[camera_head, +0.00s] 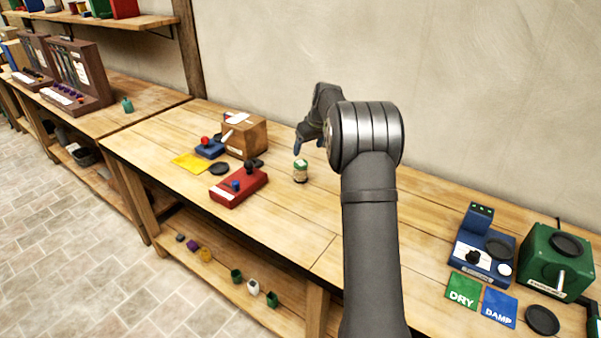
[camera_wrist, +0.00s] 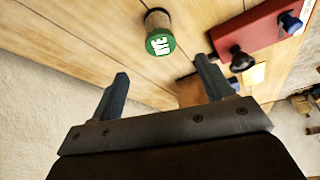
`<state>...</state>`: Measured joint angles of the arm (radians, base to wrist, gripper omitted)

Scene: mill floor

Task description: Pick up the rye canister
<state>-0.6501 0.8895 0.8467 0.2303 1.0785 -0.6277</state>
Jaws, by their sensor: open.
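The rye canister (camera_head: 300,171) stands upright on the wooden bench, a small pale cylinder with a green lid. My gripper (camera_head: 309,143) is above and a little behind the canister in the head view, partly hidden by my arm. In the wrist view my gripper (camera_wrist: 163,84) has its two fingers apart with nothing between them. The canister lies beyond the fingertips, apart from them.
A red box with knobs (camera_head: 238,187) and a wooden box (camera_head: 245,137) stand left of the canister. A black disc (camera_head: 219,168) and a yellow card (camera_head: 189,163) lie nearby. A blue device (camera_head: 482,252) and a green machine (camera_head: 556,262) stand far right. The wall runs behind the bench.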

